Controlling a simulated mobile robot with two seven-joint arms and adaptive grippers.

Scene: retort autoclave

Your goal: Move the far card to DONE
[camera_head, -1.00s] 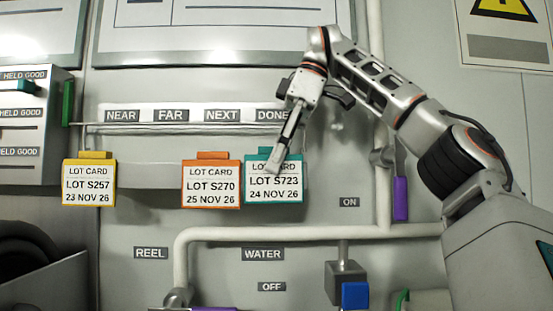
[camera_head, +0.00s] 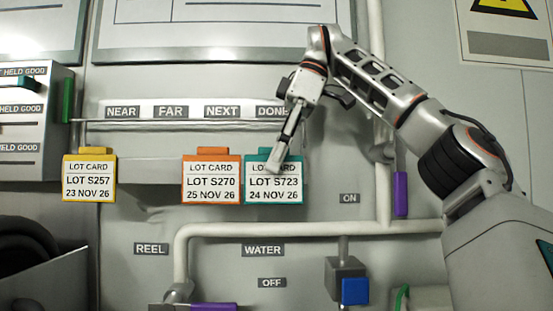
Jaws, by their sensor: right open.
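The teal-framed lot card, LOT S723 (camera_head: 274,190), hangs on the rail (camera_head: 150,126) below the DONE label (camera_head: 270,112). It is level with the orange-framed card, LOT S270 (camera_head: 211,185), just to its left under NEXT. The yellow-framed card, LOT S257 (camera_head: 89,181), hangs at the far left near NEAR. No card hangs under the FAR label (camera_head: 171,112). My right gripper (camera_head: 278,163) is open in front of the teal card's upper part and hides some of its heading. The gap between its fingers is hard to see from here. My left gripper is out of view.
Below the cards a white pipe (camera_head: 300,231) runs across the panel, with a blue-handled valve (camera_head: 354,291) at lower right. A purple handle (camera_head: 400,194) hangs right of the cards. A grey cabinet (camera_head: 35,150) stands at the left edge.

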